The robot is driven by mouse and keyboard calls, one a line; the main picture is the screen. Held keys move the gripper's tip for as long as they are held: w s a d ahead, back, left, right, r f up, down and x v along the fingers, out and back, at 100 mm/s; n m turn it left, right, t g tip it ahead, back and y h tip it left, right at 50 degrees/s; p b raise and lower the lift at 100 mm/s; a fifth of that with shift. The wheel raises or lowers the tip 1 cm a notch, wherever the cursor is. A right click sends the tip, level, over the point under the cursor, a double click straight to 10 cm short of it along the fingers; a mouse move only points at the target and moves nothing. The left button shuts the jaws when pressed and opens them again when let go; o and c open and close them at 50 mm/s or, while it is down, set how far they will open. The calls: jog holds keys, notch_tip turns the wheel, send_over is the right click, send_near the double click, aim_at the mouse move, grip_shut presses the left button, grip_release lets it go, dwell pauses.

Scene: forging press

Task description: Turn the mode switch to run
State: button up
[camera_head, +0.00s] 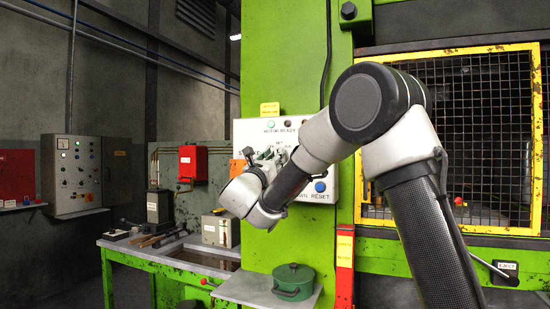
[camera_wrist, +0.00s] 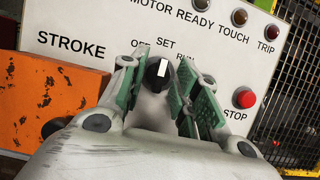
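The mode switch (camera_wrist: 158,76) is a black round knob with a white pointer mark, on the white control panel (camera_wrist: 85,30). Its labels read OFF, SET and RUN, and the mark points up, roughly toward SET. My gripper (camera_wrist: 155,66) is open, with its green-padded fingers on either side of the knob. A gap shows at the left finger; whether the right finger touches the knob I cannot tell. In the head view my gripper (camera_head: 266,158) is in front of the panel (camera_head: 320,160) and the arm hides the switch.
A red STOP button (camera_wrist: 244,98) is right of the right finger. An orange box (camera_wrist: 45,100) is at the left. Indicator lamps (camera_wrist: 239,17) line the panel top. A yellow-framed mesh guard (camera_head: 450,140) stands right; a shelf with a green pot (camera_head: 293,282) is below.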

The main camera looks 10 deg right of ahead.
jog(key=shift+w+d+r, duration=0.25)
jog(key=shift+w+d, duration=0.1)
jog(key=shift+w, duration=0.1)
jog(key=shift+c, duration=0.3)
jog(key=c, duration=0.6)
jog(key=shift+m, duration=0.4)
jog(key=shift+m+g+h, duration=0.6)
jog(key=shift+m+g, duration=0.25)
jog(key=shift+m, duration=1.1)
jog(key=shift+m+g+h, duration=0.6)
jog(key=shift+m+g, duration=0.3)
jog(key=shift+m, duration=1)
jog(key=shift+m+g+h, duration=0.6)
jog(key=shift+m+g, duration=0.25)
jog(key=shift+m, duration=1.4)
